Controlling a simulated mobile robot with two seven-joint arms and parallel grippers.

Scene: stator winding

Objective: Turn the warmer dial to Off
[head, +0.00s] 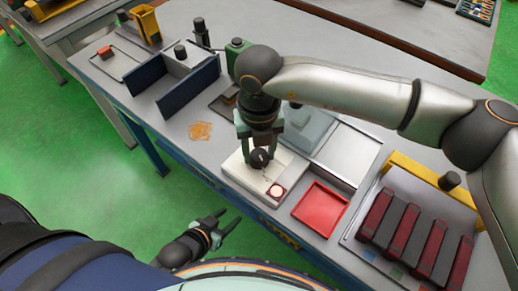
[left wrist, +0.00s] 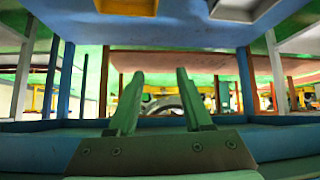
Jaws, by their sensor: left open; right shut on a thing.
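The warmer (head: 238,172) is a cream-coloured box near the front edge of the bench, with a round red-rimmed white spot (head: 276,191) at its front right. A black dial (head: 260,158) sits on its top. My right gripper (head: 260,150) points down over the warmer, its green fingers shut on the dial. The dial's pointer and markings are too small to read. My left gripper (head: 226,222) is open and empty, low in front of the bench. Its two green fingers (left wrist: 160,100) also show apart in the left wrist view, with nothing between them.
A red tray (head: 320,208) lies right of the warmer. A rack of dark and red blocks (head: 415,232) stands further right. Blue upright plates (head: 190,92) stand at the back left, with an orange-brown patch (head: 200,131) on the bench nearby. The left wrist view faces the bench's underside.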

